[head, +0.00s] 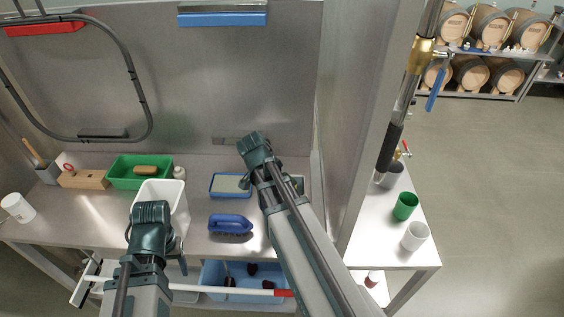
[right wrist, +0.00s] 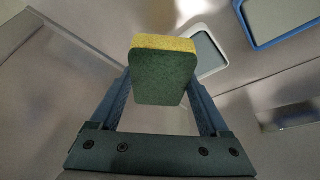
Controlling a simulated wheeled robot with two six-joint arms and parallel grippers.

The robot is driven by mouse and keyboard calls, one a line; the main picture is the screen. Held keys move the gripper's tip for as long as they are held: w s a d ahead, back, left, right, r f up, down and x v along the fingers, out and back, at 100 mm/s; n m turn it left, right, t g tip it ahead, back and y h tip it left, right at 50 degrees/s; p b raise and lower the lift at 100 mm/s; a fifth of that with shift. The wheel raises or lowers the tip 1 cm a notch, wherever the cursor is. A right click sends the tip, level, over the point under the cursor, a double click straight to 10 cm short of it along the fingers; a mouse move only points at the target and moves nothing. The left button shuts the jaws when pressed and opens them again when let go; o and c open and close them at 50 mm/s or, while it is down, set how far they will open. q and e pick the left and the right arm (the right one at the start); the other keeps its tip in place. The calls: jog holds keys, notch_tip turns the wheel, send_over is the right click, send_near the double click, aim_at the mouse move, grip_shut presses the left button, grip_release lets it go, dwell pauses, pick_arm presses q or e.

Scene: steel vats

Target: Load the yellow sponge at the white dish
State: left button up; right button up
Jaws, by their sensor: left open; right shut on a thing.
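The yellow sponge (right wrist: 164,72) has a yellow layer and a dark green face. In the right wrist view my right gripper (right wrist: 162,88) is shut on it, with a finger on each side. In the head view my right gripper (head: 256,152) is over the back of the counter, and the sponge is hidden there. My left gripper (head: 150,228) is open, in front of the white tub.
A blue-rimmed tray (head: 230,196) and a blue brush (head: 231,224) lie on the counter left of my right arm. A white tub (head: 174,196) and a green bin (head: 126,174) stand further left. A steel partition (head: 347,120) rises on the right.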

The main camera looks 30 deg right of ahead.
jog(key=w+d+r, duration=0.2)
jog(key=w+d, duration=0.2)
jog(key=w, duration=0.1)
jog(key=shift+n, duration=0.3)
jog(key=shift+w+d+f+b, duration=0.1)
jog(key=shift+f+b, duration=1.2)
jog(key=shift+f, duration=0.35)
jog(key=shift+d+f+b, duration=0.1)
jog(key=shift+f+b, duration=1.2)
jog(key=shift+f, duration=0.35)
jog(key=shift+f+b, duration=0.5)
jog(key=shift+b, duration=0.05)
jog(key=shift+r, duration=0.15)
notch_tip(320, 180, up, 7)
jog(key=p, duration=0.7)
